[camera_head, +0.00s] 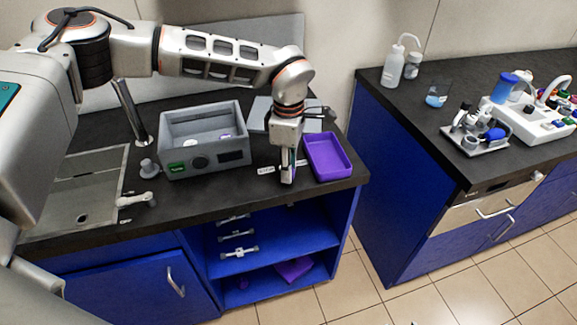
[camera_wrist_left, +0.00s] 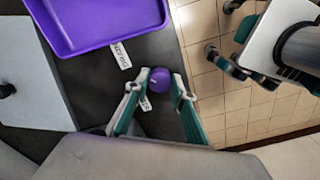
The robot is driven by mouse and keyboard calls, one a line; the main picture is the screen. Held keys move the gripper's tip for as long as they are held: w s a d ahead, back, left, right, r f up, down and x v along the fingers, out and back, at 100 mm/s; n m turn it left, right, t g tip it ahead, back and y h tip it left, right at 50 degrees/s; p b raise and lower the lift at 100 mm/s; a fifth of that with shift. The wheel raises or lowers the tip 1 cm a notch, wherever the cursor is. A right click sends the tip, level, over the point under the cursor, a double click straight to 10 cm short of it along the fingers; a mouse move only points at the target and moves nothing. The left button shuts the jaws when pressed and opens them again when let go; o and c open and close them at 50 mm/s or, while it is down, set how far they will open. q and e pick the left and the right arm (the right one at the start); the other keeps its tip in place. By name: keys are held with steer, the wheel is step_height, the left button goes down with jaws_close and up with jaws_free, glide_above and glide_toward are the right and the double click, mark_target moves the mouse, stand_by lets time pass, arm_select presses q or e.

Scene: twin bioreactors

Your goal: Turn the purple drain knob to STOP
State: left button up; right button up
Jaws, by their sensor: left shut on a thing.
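The purple drain knob (camera_wrist_left: 160,77) is round and sits on the dark counter near its edge. My left gripper (camera_wrist_left: 160,88) is shut on it, with one finger on each side. In the head view my left gripper (camera_head: 288,179) points straight down at the counter front and hides the knob. A white label reading DRAIN (camera_wrist_left: 122,54) lies beside the knob on the tray side. A second label (camera_wrist_left: 145,103) is partly covered by a finger, so I cannot read it fully. What seems to be my right gripper (camera_wrist_left: 238,48) shows over the floor; its fingertips are unclear.
A purple tray (camera_head: 346,170) stands close to the right of my left gripper. A grey box with a front panel (camera_head: 206,162) stands to its left. A sink (camera_head: 80,190) is further left. Another counter (camera_head: 440,150) with bottles and instruments stands across a floor gap.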

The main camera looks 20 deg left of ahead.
arm_select(q)
steer(key=n+p, duration=0.1)
steer(key=n, duration=0.2)
steer(key=shift+r+n, duration=0.1)
steer(key=shift+n, duration=0.3)
steer(key=n+p, duration=0.1)
steer(key=n, duration=0.4)
steer(key=shift+n, duration=0.3)
steer(key=n, duration=0.3)
steer(key=shift+w+n, duration=0.1)
steer(key=shift+n, duration=0.2)
steer(key=shift+a+n, duration=0.1)
steer(key=shift+n, duration=2.1)
steer(key=o, duration=1.1)
